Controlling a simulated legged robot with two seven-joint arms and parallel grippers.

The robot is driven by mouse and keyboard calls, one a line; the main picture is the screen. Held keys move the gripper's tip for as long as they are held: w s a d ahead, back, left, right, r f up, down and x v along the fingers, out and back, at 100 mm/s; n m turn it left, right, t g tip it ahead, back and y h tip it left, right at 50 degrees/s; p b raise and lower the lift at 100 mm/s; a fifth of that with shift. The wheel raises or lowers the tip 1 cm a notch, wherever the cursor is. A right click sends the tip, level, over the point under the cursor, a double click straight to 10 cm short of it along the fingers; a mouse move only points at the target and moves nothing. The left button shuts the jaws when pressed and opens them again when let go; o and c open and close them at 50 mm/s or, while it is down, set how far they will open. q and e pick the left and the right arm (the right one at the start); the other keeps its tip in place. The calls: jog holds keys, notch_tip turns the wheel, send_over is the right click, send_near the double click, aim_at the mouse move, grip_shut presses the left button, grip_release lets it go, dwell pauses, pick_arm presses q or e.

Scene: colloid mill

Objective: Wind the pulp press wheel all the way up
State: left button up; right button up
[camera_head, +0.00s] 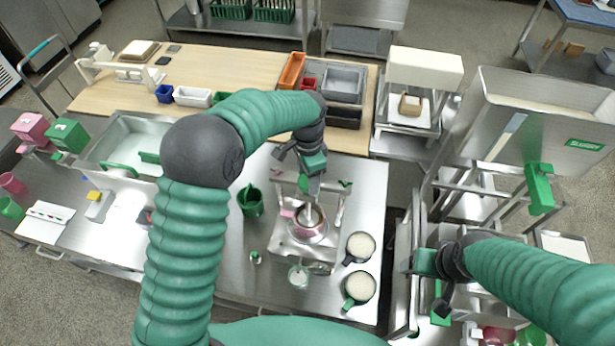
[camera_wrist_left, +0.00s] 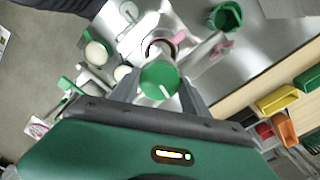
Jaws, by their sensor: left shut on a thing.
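The pulp press (camera_head: 304,238) stands on the steel bench in the head view, a metal frame with a pinkish bowl-like part (camera_head: 307,226) in its middle. My left gripper (camera_head: 312,188) reaches down over the press from above. In the left wrist view, its two dark fingers close on a round green knob (camera_wrist_left: 160,80), which seems to belong to the press wheel. The rest of the wheel is mostly hidden by the gripper, so its turn cannot be read. My right gripper (camera_head: 428,264) is off to the right, away from the press; its finger opening is unclear.
Two white-filled cups (camera_head: 360,247) stand right of the press, with a glass jar (camera_head: 298,275) in front. A green jug (camera_head: 250,201) stands to its left. A grey tray stack (camera_head: 343,84) and a slurry hopper (camera_head: 545,125) lie farther off.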

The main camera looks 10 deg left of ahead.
pick_arm(q)
jog(key=n, duration=0.4)
jog(key=shift+w+d+r+n, duration=0.1)
jog(key=shift+w+r+n, duration=0.15)
jog(key=shift+n, duration=2.05)
jog(key=o, duration=1)
jog(key=shift+c, duration=0.2)
jog(key=o, duration=0.4)
jog(key=shift+f, duration=0.1)
